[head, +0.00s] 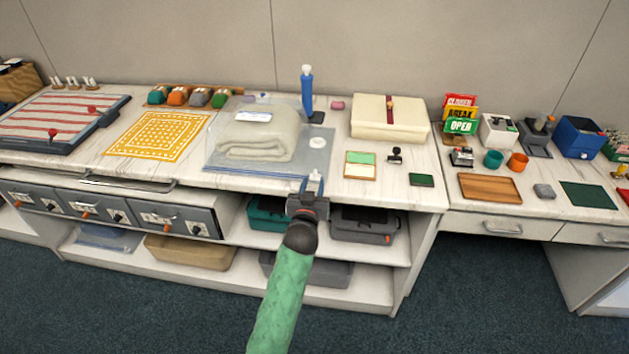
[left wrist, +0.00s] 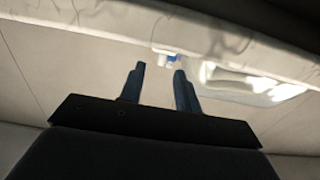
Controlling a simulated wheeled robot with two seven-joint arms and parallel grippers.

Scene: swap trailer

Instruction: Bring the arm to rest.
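My left arm, in a green sleeve, reaches up from the bottom of the head view. My left gripper (head: 313,183) is in front of the counter's front edge, with its fingers pointing up and away. In the left wrist view the two fingers (left wrist: 160,85) stand apart with a clear gap and nothing between them. A small blue and white thing shows beyond the fingertips. My right gripper is not in view.
The counter (head: 350,192) holds a clear bag (head: 315,160) with a folded towel, a blue bottle (head: 307,88), a cream box (head: 388,118) and a stamp pad (head: 421,180). Shelves with bins (head: 362,226) lie below the edge. The carpet in front is clear.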

